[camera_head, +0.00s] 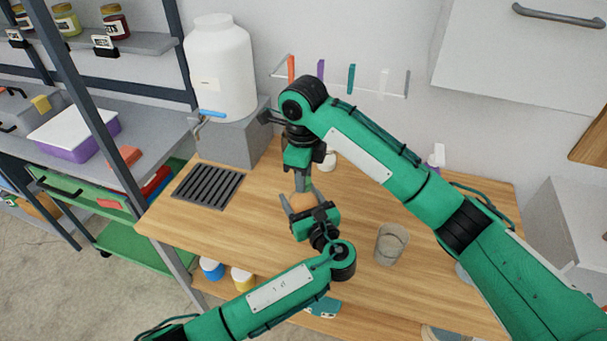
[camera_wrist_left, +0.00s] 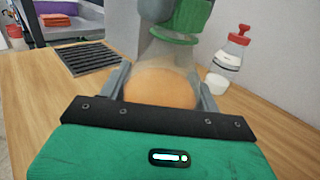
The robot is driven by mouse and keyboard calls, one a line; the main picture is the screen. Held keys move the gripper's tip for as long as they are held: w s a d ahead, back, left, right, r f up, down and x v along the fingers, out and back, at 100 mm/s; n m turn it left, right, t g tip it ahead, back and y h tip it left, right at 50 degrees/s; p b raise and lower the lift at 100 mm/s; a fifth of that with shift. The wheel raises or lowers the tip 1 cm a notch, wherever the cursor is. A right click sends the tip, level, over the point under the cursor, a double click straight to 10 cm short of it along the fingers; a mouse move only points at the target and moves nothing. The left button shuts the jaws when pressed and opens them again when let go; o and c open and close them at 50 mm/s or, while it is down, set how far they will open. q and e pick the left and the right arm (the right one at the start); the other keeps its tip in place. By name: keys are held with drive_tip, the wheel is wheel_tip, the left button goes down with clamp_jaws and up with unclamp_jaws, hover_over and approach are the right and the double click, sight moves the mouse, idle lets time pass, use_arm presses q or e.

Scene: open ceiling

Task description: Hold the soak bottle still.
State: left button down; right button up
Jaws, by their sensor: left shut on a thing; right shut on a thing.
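The soak bottle (camera_head: 302,202) stands on the wooden bench, largely hidden in the head view by my grippers. In the left wrist view, the bottle (camera_wrist_left: 160,86) has a rounded orange lower part, a clear, narrowing upper part and a green ring or lid at its top. My left gripper (camera_head: 299,200) is shut around the orange lower part, one grey finger on each side; its fingers also show in the left wrist view (camera_wrist_left: 161,80). My right gripper (camera_head: 304,184) points down from above and is shut on the green top. The exact contact there is partly hidden.
A clear cup (camera_head: 391,243) stands to the right on the bench. A black drain grate (camera_head: 208,186) and a white tank (camera_head: 221,70) are at left. The bench front is partly clear.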

drive_tip(key=o, duration=0.9)
drive_tip(key=shift+c, duration=0.2)
